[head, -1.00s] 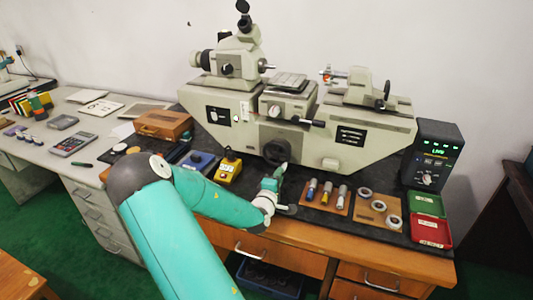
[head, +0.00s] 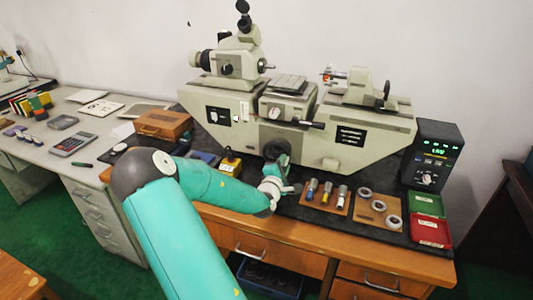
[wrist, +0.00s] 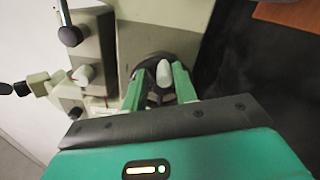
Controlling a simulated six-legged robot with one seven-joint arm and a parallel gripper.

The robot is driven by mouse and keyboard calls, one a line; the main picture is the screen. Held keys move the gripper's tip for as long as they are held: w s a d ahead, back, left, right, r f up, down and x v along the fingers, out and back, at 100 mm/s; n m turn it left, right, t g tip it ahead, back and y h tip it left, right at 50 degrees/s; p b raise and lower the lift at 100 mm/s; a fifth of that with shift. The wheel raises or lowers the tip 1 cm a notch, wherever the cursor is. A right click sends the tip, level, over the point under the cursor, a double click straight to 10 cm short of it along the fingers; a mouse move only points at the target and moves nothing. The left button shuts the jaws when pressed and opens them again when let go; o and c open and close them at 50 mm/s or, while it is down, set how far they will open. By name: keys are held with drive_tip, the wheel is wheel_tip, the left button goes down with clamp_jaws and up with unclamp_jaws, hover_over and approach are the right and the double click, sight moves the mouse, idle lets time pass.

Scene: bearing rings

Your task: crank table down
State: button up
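The pale measuring machine (head: 240,105) stands on the bench, with a small flat table (head: 289,84) on its middle block. A dark round handwheel (head: 272,149) sits low on the machine's front. My gripper (head: 283,160) is in front of the handwheel and hides part of it. In the wrist view my gripper (wrist: 158,84) has its two green fingers apart. A pale crank knob (wrist: 163,73) shows between them, with clear space on both sides. I cannot tell how deep the knob lies between the fingertips. The dark handwheel shows behind it.
A yellow box (head: 230,163) stands left of my gripper. A wooden board with several coloured-sleeved pins (head: 326,192) and a board with rings (head: 378,207) lie to the right. A display unit (head: 433,155) and an open red and green case (head: 430,228) are farther right.

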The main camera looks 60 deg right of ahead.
drive_tip(key=w+r+n, duration=0.2)
drive_tip(key=n, duration=0.1)
drive_tip(key=r+n, duration=0.1)
drive_tip(key=shift+w+a+r, duration=0.1)
drive_tip(key=shift+w+a, duration=0.15)
drive_tip(key=shift+w, duration=0.15)
drive_tip(key=shift+w+a+r+n, duration=0.1)
drive_tip(key=shift+w+r+n, duration=0.05)
drive_tip(key=shift+w+n, duration=0.6)
drive_tip(key=shift+w+a+r+n, duration=0.15)
drive_tip(key=shift+w+n, duration=0.4)
drive_tip(key=shift+n, duration=0.4)
drive_tip(key=s+a, duration=0.1)
drive_tip(key=a, duration=0.7)
drive_tip(key=shift+s, duration=0.25)
drive_tip(key=shift+a, duration=0.1)
